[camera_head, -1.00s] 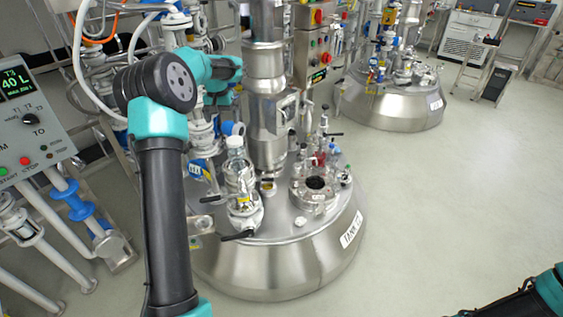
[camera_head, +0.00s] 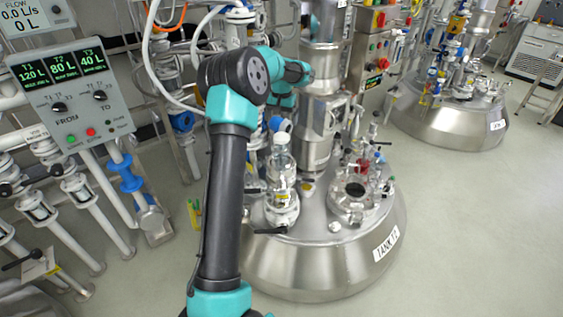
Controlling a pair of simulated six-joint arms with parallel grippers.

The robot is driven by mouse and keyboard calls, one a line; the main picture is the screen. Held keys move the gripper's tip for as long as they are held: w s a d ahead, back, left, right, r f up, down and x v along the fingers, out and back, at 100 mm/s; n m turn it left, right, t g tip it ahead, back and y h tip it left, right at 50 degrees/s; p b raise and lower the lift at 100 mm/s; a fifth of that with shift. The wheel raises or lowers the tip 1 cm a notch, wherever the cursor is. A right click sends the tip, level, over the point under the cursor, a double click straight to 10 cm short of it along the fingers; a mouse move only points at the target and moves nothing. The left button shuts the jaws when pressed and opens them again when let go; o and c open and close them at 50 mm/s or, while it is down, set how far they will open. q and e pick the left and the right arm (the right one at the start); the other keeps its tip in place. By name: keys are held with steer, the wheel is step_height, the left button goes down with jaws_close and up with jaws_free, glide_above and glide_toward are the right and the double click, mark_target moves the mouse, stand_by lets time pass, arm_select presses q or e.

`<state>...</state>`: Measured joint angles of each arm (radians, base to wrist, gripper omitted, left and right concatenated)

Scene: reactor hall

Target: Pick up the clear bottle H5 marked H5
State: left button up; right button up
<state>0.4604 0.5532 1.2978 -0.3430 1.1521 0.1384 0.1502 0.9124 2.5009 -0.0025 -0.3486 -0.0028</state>
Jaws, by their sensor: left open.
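A clear bottle (camera_head: 282,165) with a whitish cap stands upright over a metal fitting (camera_head: 282,212) on the left of the steel tank lid (camera_head: 320,240). I cannot read an H5 mark on it. My left arm rises in front, just left of the bottle, and bends at the top towards the back. My left gripper (camera_head: 257,188) is open and mostly hidden behind my own arm; only a small dark grey part shows left of the bottle, and whether it touches the bottle cannot be told. My right gripper is out of view.
Glassware and a round dark opening (camera_head: 355,189) sit on the lid's right. A black handle (camera_head: 270,231) sticks out near the lid's front. A steel column (camera_head: 318,110) stands behind the bottle. A control panel (camera_head: 80,95) and pipes crowd the left.

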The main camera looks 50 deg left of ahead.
mark_target(281, 136)
arm_select(q)
step_height(281, 136, down, 6)
steer(key=shift+f, duration=0.2)
steer(key=shift+f, duration=0.1)
steer(key=shift+s+f, duration=0.1)
steer(key=shift+f, duration=2.4)
steer(key=c, duration=1.4)
steer(key=shift+r, duration=0.2)
